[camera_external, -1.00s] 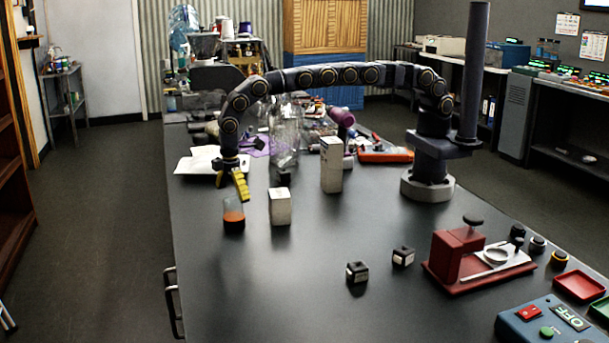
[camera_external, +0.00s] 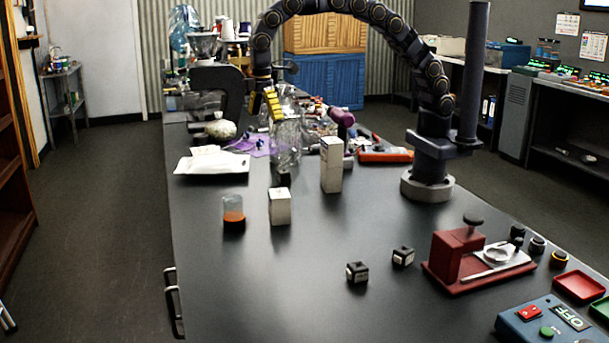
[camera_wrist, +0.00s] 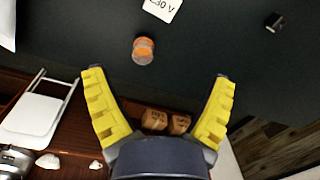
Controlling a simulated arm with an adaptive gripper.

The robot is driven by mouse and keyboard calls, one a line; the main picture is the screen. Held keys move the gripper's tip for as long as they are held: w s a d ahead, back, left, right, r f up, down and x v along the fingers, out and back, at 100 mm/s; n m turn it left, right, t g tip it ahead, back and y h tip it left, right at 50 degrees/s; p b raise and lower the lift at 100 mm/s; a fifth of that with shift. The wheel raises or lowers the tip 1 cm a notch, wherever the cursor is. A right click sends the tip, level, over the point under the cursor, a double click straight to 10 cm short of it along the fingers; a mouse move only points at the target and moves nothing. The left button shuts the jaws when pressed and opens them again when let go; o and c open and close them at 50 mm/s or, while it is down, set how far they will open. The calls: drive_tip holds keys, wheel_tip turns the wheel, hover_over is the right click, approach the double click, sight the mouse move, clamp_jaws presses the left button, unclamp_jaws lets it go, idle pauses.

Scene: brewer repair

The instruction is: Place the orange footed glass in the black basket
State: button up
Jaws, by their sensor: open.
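The orange footed glass (camera_external: 234,214) stands upright on the black table, near its left edge, with a clear upper part and orange below. In the wrist view the glass (camera_wrist: 143,50) is seen from above, beyond and between my fingertips. My gripper (camera_external: 273,104) is raised high above the table, behind the glass in the external view and apart from it. Its yellow fingers (camera_wrist: 158,77) are spread wide with nothing between them. I cannot make out a black basket in either view.
A short white box (camera_external: 280,206) stands just right of the glass, a taller white box (camera_external: 331,165) farther right. A clear glass vessel (camera_external: 286,145) and clutter stand behind. A white tray (camera_external: 212,163) lies back left. The table in front of the glass is clear.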

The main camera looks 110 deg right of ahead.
drive_tip(key=s+d+r+m, duration=0.1)
drive_tip(key=s+r, duration=0.3)
drive_tip(key=s, duration=0.5)
drive_tip(key=s+r+m, duration=0.1)
drive_tip(key=s+r, duration=0.2)
drive_tip(key=s, duration=0.7)
drive_tip(key=s+d+f+m+g, duration=0.1)
drive_tip(key=s+f, duration=0.1)
drive_tip(key=s, duration=1.7)
drive_tip(key=shift+s+d+f+m, duration=0.15)
drive_tip(key=shift+d+f+m, duration=0.05)
drive_tip(key=shift+d+m, duration=0.1)
